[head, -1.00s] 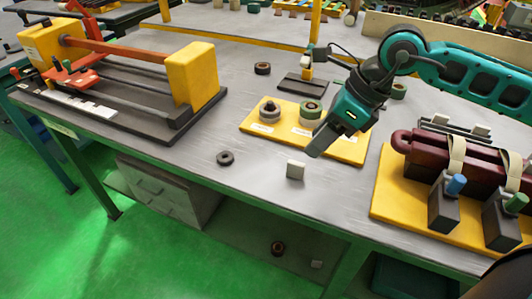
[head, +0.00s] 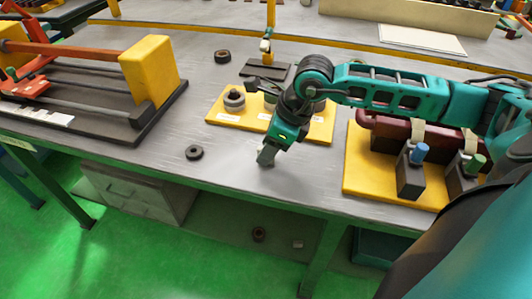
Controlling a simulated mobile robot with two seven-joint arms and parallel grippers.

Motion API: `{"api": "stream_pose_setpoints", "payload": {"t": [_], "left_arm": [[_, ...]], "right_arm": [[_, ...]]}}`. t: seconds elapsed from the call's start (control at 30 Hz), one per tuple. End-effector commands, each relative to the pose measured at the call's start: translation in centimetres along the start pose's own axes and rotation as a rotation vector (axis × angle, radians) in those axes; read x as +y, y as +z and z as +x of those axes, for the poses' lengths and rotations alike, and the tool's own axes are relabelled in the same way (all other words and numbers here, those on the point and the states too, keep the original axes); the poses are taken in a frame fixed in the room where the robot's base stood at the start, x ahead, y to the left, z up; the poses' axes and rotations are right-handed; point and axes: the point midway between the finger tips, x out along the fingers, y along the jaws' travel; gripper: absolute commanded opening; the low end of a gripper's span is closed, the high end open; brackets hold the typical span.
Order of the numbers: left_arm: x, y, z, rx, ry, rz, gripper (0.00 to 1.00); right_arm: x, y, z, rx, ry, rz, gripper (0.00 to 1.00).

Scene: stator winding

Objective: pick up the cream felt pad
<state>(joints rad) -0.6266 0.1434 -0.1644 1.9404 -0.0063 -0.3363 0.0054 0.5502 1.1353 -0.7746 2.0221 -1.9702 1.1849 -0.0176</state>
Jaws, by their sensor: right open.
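My right gripper (head: 266,158) points down at the table near its front edge, right of a dark ring. It is open, though its jaw gap is hard to see from here. The small pale block that stood at this spot, which looks like the cream felt pad, is hidden behind the gripper now. I cannot tell whether the fingers are around it or touching it. My left gripper is not in view.
The dark ring (head: 194,152) lies on the grey table (head: 222,173). Behind my gripper is a yellow board (head: 215,114) with round parts. A yellow fixture (head: 357,180) with upright clamps stands right. An orange-and-yellow machine (head: 150,70) stands left.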

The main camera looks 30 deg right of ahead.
Motion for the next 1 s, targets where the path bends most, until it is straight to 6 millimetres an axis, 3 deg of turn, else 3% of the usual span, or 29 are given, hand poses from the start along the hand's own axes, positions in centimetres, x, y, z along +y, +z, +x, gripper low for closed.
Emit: {"api": "stream_pose_setpoints", "payload": {"t": [0.13,0.4,0.87,1.0], "left_arm": [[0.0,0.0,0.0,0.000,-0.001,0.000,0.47],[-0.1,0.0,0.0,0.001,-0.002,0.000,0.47],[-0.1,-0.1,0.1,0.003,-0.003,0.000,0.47],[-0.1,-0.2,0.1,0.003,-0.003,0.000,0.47]], "right_arm": [[-0.1,0.0,1.5,0.000,-0.001,0.002,0.45],[-0.1,0.0,1.8,0.000,-0.002,0.001,0.44],[-0.1,0.0,1.7,0.000,-0.002,0.001,0.00],[-0.1,0.0,1.7,0.000,-0.002,0.001,0.00]]}}
